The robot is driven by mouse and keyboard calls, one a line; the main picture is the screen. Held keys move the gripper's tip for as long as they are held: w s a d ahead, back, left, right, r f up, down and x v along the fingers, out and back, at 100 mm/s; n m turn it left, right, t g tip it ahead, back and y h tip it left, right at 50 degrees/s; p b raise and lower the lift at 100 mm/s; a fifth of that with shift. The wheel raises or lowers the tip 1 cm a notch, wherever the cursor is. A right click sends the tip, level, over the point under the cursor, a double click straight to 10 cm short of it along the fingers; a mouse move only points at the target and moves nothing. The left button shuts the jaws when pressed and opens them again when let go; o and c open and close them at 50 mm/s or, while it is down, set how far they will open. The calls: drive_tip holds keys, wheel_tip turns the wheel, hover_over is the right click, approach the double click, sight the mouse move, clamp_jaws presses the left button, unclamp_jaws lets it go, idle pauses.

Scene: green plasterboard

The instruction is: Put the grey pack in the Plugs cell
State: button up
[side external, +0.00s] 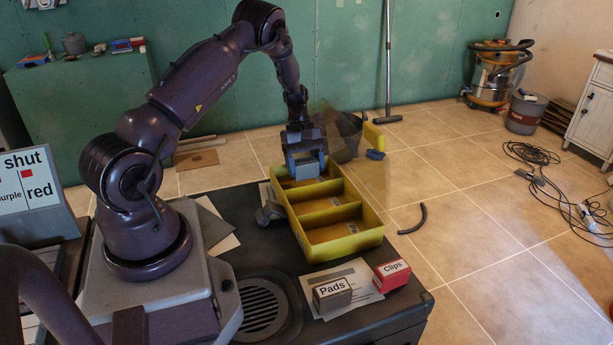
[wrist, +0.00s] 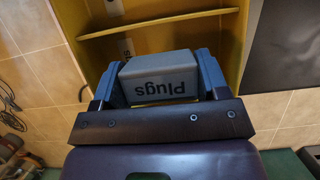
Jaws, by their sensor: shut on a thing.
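My gripper (side external: 305,168) is shut on the grey pack (wrist: 160,78), whose face reads "Plugs", upside down in the wrist view. Blue fingers press on both ends of the pack. In the side view the gripper is at the far end of the yellow tray (side external: 345,247), over or just inside its far cell; I cannot tell whether the pack touches the tray. The tray has several cells split by thin yellow walls. In the wrist view its divider (wrist: 165,22) lies beyond the pack.
A grey "Pads" pack (side external: 332,295) and a red "Clips" pack (side external: 392,276) stand at the front of the dark bench, near papers. A round grille (side external: 262,308) is left of them. A see-through brownish shape stands right of the gripper.

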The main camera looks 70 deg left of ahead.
sight(306, 176)
drive_tip(key=shift+w+a+f, duration=0.1)
drive_tip(key=shift+f, duration=0.8)
drive_tip(key=shift+w+a+f, duration=0.1)
drive_tip(key=shift+f, duration=0.8)
drive_tip(key=shift+f, duration=0.15)
drive_tip(key=o, duration=1)
drive_tip(key=v, duration=1.2)
